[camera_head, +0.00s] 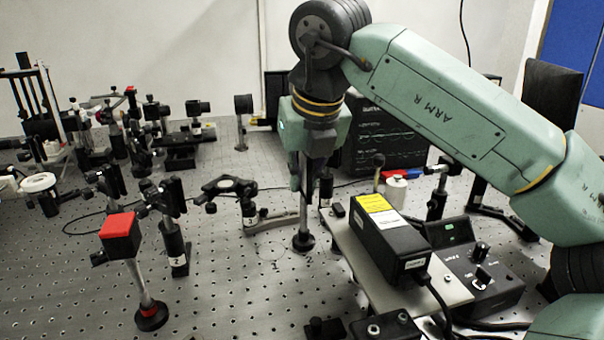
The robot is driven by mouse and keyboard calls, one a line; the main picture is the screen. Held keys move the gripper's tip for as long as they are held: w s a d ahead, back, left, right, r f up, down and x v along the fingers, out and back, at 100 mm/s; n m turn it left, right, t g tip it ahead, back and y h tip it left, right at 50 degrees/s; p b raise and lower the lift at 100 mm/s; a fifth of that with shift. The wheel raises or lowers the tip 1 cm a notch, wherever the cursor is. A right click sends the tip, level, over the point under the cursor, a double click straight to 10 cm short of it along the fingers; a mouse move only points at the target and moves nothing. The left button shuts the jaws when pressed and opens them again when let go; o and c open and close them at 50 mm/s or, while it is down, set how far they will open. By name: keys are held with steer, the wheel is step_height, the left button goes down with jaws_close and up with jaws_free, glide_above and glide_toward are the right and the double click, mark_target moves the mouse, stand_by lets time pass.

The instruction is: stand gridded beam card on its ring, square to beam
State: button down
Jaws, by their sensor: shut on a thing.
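My gripper (307,172) points down near the middle of the bench and is shut on a slim metal post (303,212) with a round black foot (303,242). This looks like the beam card's stand; its card face and grid are hidden by the gripper or turned from view. The post is about upright. I cannot tell whether the foot touches the bench or hangs just above it. A faint ring (271,253) is marked on the bench just left of the foot, and the foot appears to be outside its middle.
A red-topped black block on a post (121,235) stands at front left. A black box with a yellow label (390,235) and a controller (478,270) are close on the right.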

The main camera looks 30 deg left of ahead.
steer(key=shift+f, duration=0.15)
steer(key=c, duration=1.7)
jaws_free()
steer(key=v, duration=1.2)
steer(key=shift+r, duration=0.2)
